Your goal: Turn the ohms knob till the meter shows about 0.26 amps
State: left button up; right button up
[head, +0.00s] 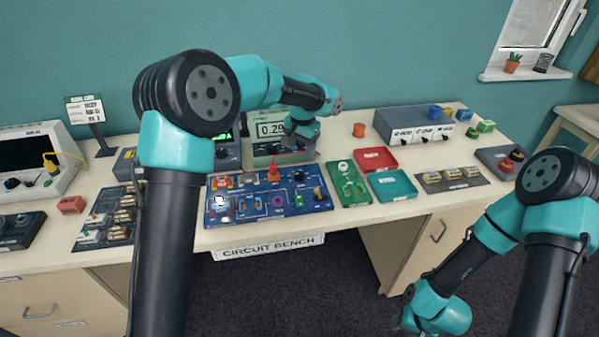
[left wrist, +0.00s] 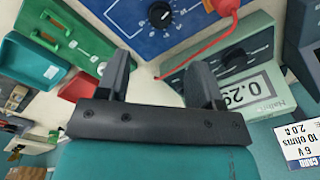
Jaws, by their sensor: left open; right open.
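The blue circuit board (head: 225,209) lies on the bench, and the left wrist view shows its edge (left wrist: 130,35). The black knob (head: 299,176), likely the ohms knob, is at its upper right and also shows in the left wrist view (left wrist: 160,14). The meter (head: 270,150) stands behind the board; its display (left wrist: 238,88) reads about 0.29. The meter has its own dark knob (left wrist: 232,55). My left gripper (head: 294,147) is open and empty above the bench by the meter; its fingers (left wrist: 158,65) are apart from the knob. My right gripper's fingers are not visible.
A red plug (head: 273,174) and its lead rise from the board near the knob. A green board (head: 348,186) and red (head: 376,153) and teal (head: 391,182) trays lie to the right. A card (left wrist: 297,143) stands near the meter.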

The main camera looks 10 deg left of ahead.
aim_at(299, 173)
pick_arm(q)
jog(key=f, duration=1)
jog(key=shift+w+a+f, duration=0.15)
jog(key=shift+a+f, duration=0.1)
jog(key=shift+f, duration=0.1)
jog(key=shift+c, duration=0.3)
jog(key=c, duration=0.9)
jog(key=shift+o, duration=0.2)
jog(key=shift+m, duration=1.5)
